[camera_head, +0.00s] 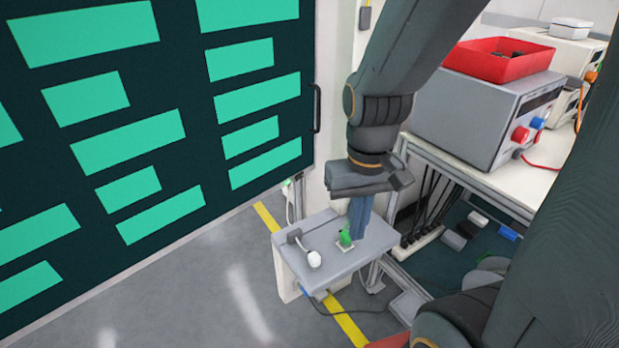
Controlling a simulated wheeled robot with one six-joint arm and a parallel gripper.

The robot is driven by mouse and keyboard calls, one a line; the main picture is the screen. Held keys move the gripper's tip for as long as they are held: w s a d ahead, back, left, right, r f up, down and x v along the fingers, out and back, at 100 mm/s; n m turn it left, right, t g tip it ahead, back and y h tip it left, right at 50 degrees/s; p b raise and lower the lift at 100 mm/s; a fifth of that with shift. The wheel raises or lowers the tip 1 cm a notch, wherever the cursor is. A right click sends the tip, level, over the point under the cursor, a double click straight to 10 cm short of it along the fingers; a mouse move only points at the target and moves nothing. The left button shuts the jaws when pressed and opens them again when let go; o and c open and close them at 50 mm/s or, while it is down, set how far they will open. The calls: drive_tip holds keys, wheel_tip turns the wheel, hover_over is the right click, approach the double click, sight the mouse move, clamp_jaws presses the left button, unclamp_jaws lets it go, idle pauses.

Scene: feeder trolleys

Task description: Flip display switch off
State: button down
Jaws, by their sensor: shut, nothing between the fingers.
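A grey box (372,243) stands at the lower middle, beside a large dark display (200,165) with bright green bars. On the top of the box are a small green switch (345,238) on a pale plate and a white round knob (314,259) on a dark lever to its left. My gripper (357,236) points down from above, shut and empty. Its fingertips are right beside the green switch, on its right side. I cannot tell whether they touch it. The display is lit.
To the right is a white bench with a grey instrument (485,115) and a red tray (500,60) on it. Cables and small parts lie below the bench. A yellow floor line (346,322) runs past the box. The grey floor at lower left is clear.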

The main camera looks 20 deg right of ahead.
sight(300, 177)
drive_tip(key=w+f+m+t+b, duration=0.1)
drive_tip(key=w+f+m+t, duration=0.1)
drive_tip(key=w, duration=0.6)
drive_tip(key=w+f+m+t, duration=0.2)
drive_tip(key=w+m+t, duration=0.1)
drive_tip(key=w, duration=0.6)
drive_tip(key=w+f+m+t+b, duration=0.1)
drive_tip(key=w+m, duration=0.3)
drive_tip(key=w, duration=0.5)
drive_tip(key=shift+w+f+t+b, duration=0.15)
drive_tip(key=shift+f+t+b, duration=0.2)
drive_tip(key=shift+f+t, duration=0.45)
drive_tip(key=shift+f, duration=0.1)
drive_tip(key=w+a+f, duration=0.2)
drive_tip(key=w+f, duration=0.6)
drive_tip(key=w, duration=0.1)
drive_tip(key=shift+p, duration=0.45)
drive_tip(key=shift+w+a, duration=0.1)
